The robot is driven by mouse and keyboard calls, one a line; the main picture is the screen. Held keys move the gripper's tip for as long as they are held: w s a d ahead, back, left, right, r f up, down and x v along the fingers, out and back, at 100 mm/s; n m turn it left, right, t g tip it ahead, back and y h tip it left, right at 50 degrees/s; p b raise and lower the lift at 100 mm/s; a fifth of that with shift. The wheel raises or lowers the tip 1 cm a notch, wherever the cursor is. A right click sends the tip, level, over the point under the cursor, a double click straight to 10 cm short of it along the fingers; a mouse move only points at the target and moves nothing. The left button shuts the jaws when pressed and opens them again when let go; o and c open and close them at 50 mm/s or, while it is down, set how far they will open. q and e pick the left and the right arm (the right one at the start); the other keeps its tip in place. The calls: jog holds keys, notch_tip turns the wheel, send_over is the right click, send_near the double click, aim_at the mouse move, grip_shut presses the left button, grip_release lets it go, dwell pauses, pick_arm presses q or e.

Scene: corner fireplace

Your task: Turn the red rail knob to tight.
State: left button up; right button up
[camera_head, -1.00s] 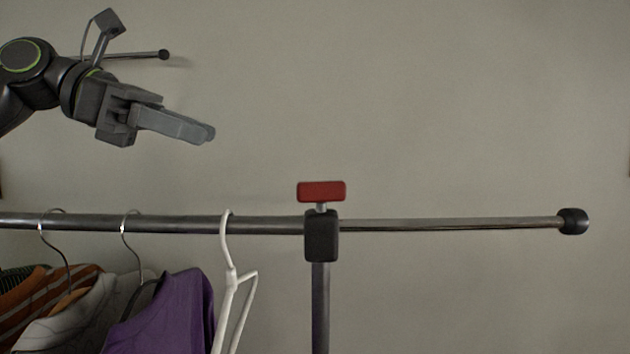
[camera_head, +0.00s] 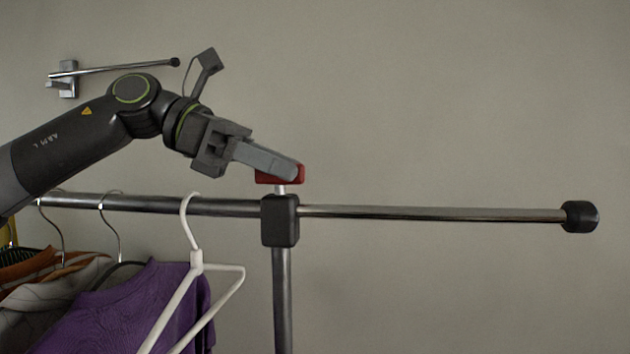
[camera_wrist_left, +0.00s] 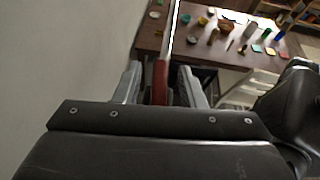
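The red rail knob (camera_head: 266,178) is a flat bar on a short stem above the black clamp block (camera_head: 280,220) of the clothes rail. Its long side runs roughly along the rail. My left gripper (camera_head: 292,171) is at knob height, its near finger covering part of the knob. In the left wrist view the red knob (camera_wrist_left: 160,80) stands edge-on between the two fingers of my left gripper (camera_wrist_left: 159,84), with gaps on both sides. That gripper is open and around the knob. My right gripper is in neither view.
The thin rail extension (camera_head: 430,213) runs right to a black end cap (camera_head: 580,216). A white hanger (camera_head: 196,262) and a purple garment (camera_head: 130,305) hang left of the post (camera_head: 283,300). A wall hook (camera_head: 68,80) is behind my arm. A cluttered table (camera_wrist_left: 195,45) shows beyond.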

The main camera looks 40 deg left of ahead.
pick_arm(q)
jog(key=shift+w+d+f, duration=0.15)
jog(key=shift+w+d, duration=0.15)
jog(key=shift+d, duration=0.05)
jog(key=shift+s+a, duration=0.2)
jog(key=shift+a, duration=0.05)
jog(key=shift+c, duration=0.2)
jog(key=c, duration=0.7)
grip_shut()
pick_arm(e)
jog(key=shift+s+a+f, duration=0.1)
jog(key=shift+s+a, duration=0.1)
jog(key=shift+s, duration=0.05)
pick_arm(q)
jog(key=shift+d+r+m+h+p, duration=0.1)
jog(key=shift+r+m+h+p, duration=0.2)
jog(key=shift+p, duration=0.5)
jog(key=shift+f+m+g+p, duration=0.2)
jog(key=shift+m+g+p, duration=0.25)
jog(key=shift+g, duration=0.15)
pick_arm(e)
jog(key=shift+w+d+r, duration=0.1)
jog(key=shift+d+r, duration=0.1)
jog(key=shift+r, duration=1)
pick_arm(q)
jog(key=o, duration=0.7)
grip_release()
jog(key=shift+f, duration=0.1)
